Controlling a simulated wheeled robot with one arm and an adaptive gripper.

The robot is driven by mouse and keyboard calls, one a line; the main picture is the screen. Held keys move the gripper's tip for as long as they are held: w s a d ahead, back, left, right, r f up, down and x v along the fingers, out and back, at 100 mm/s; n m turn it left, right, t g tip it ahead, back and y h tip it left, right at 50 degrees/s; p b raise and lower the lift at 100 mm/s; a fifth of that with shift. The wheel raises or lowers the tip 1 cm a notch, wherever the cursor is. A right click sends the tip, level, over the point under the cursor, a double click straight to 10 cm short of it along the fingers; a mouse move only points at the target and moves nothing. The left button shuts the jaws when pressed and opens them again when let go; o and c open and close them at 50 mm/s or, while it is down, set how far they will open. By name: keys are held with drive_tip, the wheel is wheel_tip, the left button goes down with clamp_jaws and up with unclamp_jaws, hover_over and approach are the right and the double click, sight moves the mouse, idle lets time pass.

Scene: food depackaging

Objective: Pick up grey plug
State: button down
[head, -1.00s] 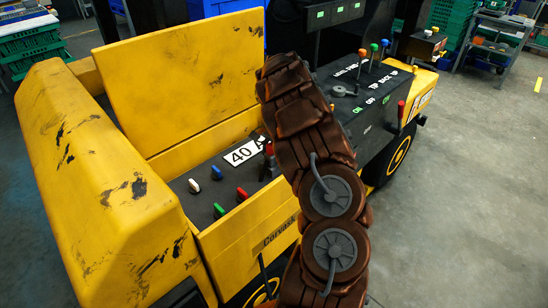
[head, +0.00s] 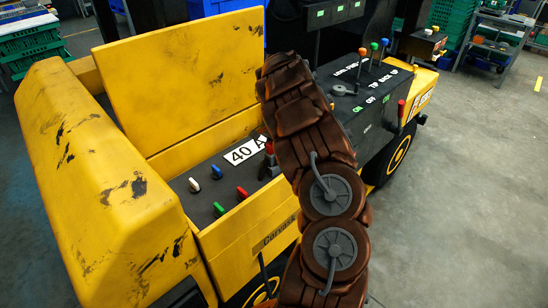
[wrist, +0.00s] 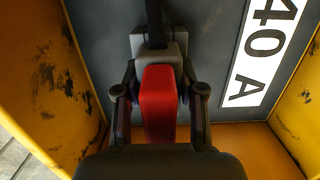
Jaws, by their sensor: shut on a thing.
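In the wrist view, a grey plug (wrist: 160,60) with a dark grey collar and a long red body lies against the dark panel. A dark cable leads away from its top. Lighter grey housing shows behind the collar, and I cannot tell whether the plug is seated in it. My gripper (wrist: 160,95) is shut on the plug, with one dark finger on each side of the red body. The lower end of the red body is hidden by the gripper's own housing. In the head view my brown arm hides most of the gripper and the plug.
The dark panel (head: 205,203) sits in a yellow vehicle body between a tall back plate (head: 185,80) and a yellow hood (head: 90,170). Small coloured knobs (head: 242,193) stand left of my arm. A white "40 A" label (head: 243,151) is near the plug. A lever console (head: 360,95) is at right.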

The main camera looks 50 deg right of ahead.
wheel_tip(320, 180, up, 10)
drive_tip(key=shift+r+b, duration=0.1)
drive_tip(key=shift+b, duration=1.15)
